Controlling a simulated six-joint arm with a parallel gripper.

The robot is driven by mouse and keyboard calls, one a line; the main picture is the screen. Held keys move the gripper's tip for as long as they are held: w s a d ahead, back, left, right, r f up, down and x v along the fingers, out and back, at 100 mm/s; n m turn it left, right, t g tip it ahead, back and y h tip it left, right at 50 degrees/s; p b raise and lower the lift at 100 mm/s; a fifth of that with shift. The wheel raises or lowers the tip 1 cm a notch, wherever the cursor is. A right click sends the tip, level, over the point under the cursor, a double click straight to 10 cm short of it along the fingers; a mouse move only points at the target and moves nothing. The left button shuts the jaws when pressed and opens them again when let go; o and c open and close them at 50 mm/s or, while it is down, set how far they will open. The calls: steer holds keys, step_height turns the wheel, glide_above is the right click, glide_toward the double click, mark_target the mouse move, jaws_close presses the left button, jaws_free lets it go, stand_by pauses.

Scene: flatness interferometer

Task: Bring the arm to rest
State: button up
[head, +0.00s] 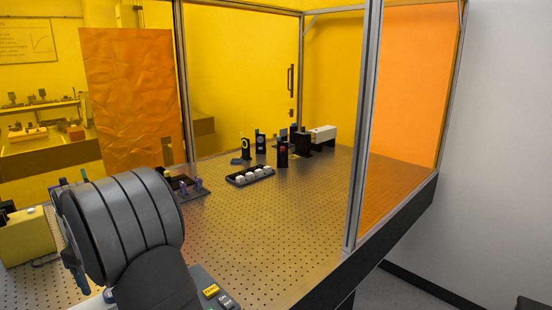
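My arm fills the lower left of the head view as a large dark grey ribbed link over the front left of the perforated optical table (270,245). No held object shows.
A black tray with white pieces (250,175) sits mid-table. Behind it stand black optic mounts (283,155) and a white-and-black box (322,134). A yellow box (27,238) is at left. A metal post (364,130) and orange panels bound the table. The front right surface is clear.

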steer(key=w+d+r, duration=0.1)
steer(key=d+r, duration=0.2)
steer(key=d, duration=0.6)
steer(key=w+d+r, duration=0.1)
steer(key=d+r, duration=0.2)
steer(key=d, duration=0.5)
steer(key=shift+d, duration=0.4)
steer(key=shift+w+a, duration=0.1)
